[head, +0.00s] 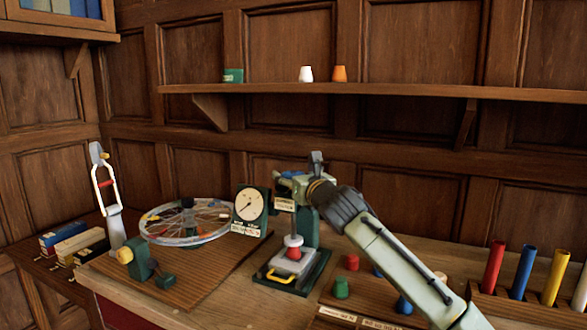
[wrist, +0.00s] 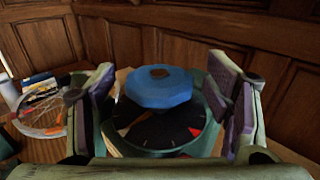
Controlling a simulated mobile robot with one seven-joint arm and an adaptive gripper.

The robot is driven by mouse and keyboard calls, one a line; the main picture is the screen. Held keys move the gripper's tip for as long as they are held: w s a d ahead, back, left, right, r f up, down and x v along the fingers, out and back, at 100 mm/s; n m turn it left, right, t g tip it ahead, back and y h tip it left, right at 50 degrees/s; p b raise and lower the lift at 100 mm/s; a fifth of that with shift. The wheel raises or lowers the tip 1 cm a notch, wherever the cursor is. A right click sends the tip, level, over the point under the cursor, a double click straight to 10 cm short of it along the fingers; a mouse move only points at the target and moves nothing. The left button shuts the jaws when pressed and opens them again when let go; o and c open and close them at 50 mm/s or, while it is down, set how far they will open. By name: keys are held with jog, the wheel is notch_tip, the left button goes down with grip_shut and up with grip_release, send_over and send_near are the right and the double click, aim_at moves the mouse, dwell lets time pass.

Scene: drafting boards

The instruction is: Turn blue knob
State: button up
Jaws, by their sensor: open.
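The blue knob (wrist: 158,88) is a faceted disc with a brown centre, seen close in the wrist view. It sits above a dark round dial (wrist: 155,130) with white and red marks. My gripper (wrist: 163,78) is open, with one finger at each side of the knob and a visible gap on both sides. In the head view my gripper (head: 312,180) is at the top of a green press-like stand (head: 308,232), and it largely hides the knob there.
A spoked wheel (head: 187,222) and a white-faced gauge (head: 250,204) stand left of the green stand. Coloured cylinders (head: 523,272) stand in a rack at right. A wall shelf (head: 400,91) holds small cups above. Wood panelling is behind.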

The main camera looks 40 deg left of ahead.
jog(key=shift+w+a, duration=0.3)
jog(key=shift+a, duration=0.25)
jog(key=c, duration=1.2)
